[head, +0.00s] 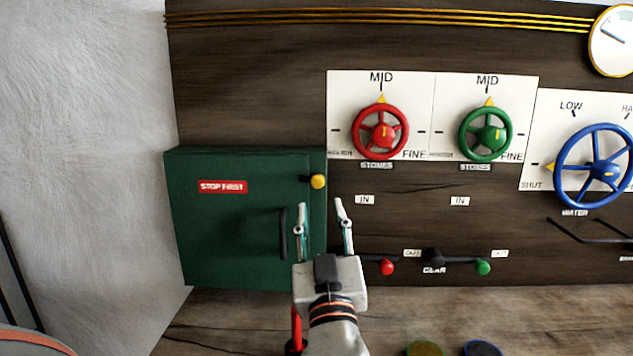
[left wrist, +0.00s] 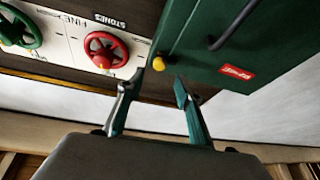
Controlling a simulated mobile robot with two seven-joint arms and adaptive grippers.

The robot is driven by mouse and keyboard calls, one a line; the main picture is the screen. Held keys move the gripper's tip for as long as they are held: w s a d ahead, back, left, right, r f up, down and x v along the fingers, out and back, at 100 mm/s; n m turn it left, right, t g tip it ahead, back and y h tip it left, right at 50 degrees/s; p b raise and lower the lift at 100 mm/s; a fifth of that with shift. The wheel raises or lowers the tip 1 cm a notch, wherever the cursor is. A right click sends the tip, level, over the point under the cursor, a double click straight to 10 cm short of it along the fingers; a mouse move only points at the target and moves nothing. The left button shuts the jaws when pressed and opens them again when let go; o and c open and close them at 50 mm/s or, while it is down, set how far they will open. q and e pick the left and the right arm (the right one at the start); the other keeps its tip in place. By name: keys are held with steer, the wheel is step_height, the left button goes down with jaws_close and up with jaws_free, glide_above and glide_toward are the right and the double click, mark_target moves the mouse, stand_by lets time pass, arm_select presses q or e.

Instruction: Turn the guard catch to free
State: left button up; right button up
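The guard is a green box (head: 225,240) with a red "STOP FIRST" label on the left of the dark wall board; its door looks closed. The guard catch is a small dark lever with a yellow knob (head: 318,181) at its upper right edge. The yellow knob also shows in the left wrist view (left wrist: 158,64), between and beyond my fingertips. My left gripper (head: 320,208) is open and empty, pointing up at the board, just below the catch in the head view. I cannot see it touching the catch. My right gripper is not in view.
A dark door handle (head: 283,234) is just left of my left gripper. Red (head: 380,132), green (head: 486,134) and blue (head: 595,166) wheels are on the right. Red-knobbed (head: 387,267) and green-knobbed (head: 483,267) levers are low on the board.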

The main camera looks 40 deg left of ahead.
mark_target(318, 184)
arm_select(q)
steer(key=x, duration=0.3)
steer(key=p+x, duration=0.1)
steer(key=x, duration=0.2)
steer(key=shift+r, duration=0.3)
steer(key=shift+w+a+r+p, duration=0.1)
steer(key=shift+w+a+p, duration=0.25)
steer(key=shift+w+a, duration=0.2)
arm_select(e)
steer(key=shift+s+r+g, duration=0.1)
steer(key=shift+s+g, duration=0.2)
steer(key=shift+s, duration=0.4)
arm_select(q)
steer(key=shift+c, duration=1.1)
steer(key=shift+d, duration=0.1)
jaws_close()
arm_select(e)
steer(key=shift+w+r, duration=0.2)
